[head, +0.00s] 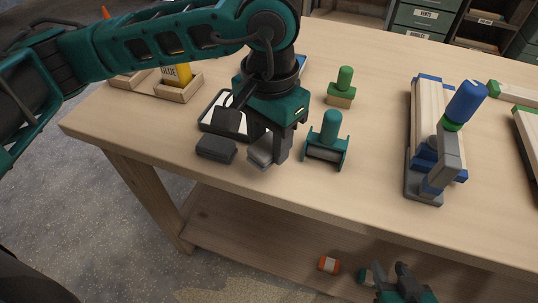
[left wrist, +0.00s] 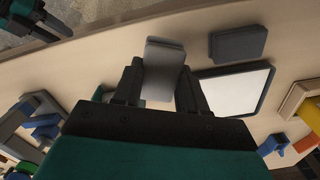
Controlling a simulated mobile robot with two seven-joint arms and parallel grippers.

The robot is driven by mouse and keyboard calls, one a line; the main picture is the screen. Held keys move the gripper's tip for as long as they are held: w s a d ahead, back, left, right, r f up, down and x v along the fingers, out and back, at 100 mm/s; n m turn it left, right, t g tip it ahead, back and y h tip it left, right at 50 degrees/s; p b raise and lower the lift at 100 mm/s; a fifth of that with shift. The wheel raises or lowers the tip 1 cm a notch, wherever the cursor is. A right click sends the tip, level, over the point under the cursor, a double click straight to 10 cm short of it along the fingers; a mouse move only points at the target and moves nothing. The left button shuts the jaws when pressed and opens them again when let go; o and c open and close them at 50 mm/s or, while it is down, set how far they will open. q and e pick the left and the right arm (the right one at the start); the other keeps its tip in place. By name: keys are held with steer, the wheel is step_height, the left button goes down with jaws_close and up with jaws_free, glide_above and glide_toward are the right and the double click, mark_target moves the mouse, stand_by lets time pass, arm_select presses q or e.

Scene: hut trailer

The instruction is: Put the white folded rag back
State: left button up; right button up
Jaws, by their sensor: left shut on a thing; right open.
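The white folded rag (head: 261,156) looks light grey and sits near the front edge of the workbench. My left gripper (head: 270,143) points down and is shut on it; fingers and wrist hide part of it in the head view. In the left wrist view the rag (left wrist: 163,66) is between the two dark fingers. I cannot tell whether it touches the table. A black-rimmed tray with a white floor (head: 206,122) lies just behind, partly hidden by my left arm; it also shows in the left wrist view (left wrist: 238,90). My right gripper (head: 391,276) is open and low, in front of the bench.
A dark grey block (head: 216,148) lies left of the rag. A teal roller tool (head: 327,143) stands to its right, with a green-handled stamp (head: 342,87) behind. A clamp with a blue handle (head: 450,125) is further right. Small rolls (head: 329,265) lie on the lower shelf.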

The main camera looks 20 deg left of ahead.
mark_target(269, 171)
arm_select(q)
step_height(269, 171, down, 4)
steer(key=shift+f, duration=0.2)
steer(key=shift+f, duration=0.1)
steer(key=o, duration=0.5)
steer(key=shift+f+b, duration=0.1)
steer(key=shift+b, duration=0.35)
steer(key=shift+c, duration=0.2)
steer(key=o, duration=0.5)
